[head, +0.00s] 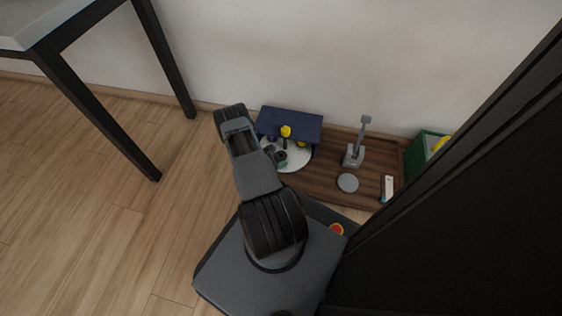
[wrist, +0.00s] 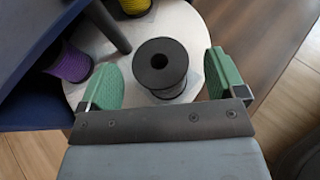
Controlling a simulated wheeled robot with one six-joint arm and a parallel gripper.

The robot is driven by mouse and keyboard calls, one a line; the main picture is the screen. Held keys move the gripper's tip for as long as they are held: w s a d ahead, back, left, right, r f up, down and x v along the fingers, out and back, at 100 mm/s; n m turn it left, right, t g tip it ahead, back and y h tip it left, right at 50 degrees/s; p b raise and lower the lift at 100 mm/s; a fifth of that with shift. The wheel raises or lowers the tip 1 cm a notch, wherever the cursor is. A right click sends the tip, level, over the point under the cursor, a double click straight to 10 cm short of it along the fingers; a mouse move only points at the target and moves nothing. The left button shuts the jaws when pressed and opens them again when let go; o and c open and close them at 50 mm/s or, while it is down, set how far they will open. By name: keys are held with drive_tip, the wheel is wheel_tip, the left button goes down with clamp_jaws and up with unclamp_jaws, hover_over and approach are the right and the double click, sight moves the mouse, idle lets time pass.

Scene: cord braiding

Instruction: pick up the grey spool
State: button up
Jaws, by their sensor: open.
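The grey spool (wrist: 160,65) stands on a round white disc (wrist: 190,22) in the wrist view, with a dark flange, a centre hole and grey cord below. My gripper (wrist: 163,78) is open, with one green pad to the left of the spool and one to the right. Gaps show on both sides, and the spool is not gripped. In the head view the white disc (head: 298,160) lies below my arm. My gripper and dark shapes crowd together there, so I cannot single out the grey spool.
A purple spool (wrist: 72,66) and a yellow spool (wrist: 134,5) are near the disc, with a dark rod (wrist: 108,26) close by. A dark blue panel (head: 290,122) stands behind. A grey post stand (head: 354,155), grey round plate (head: 347,183) and green bin (head: 420,152) are to the right.

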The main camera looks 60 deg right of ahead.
drive_tip(key=shift+x, duration=1.2)
drive_tip(key=c, duration=1)
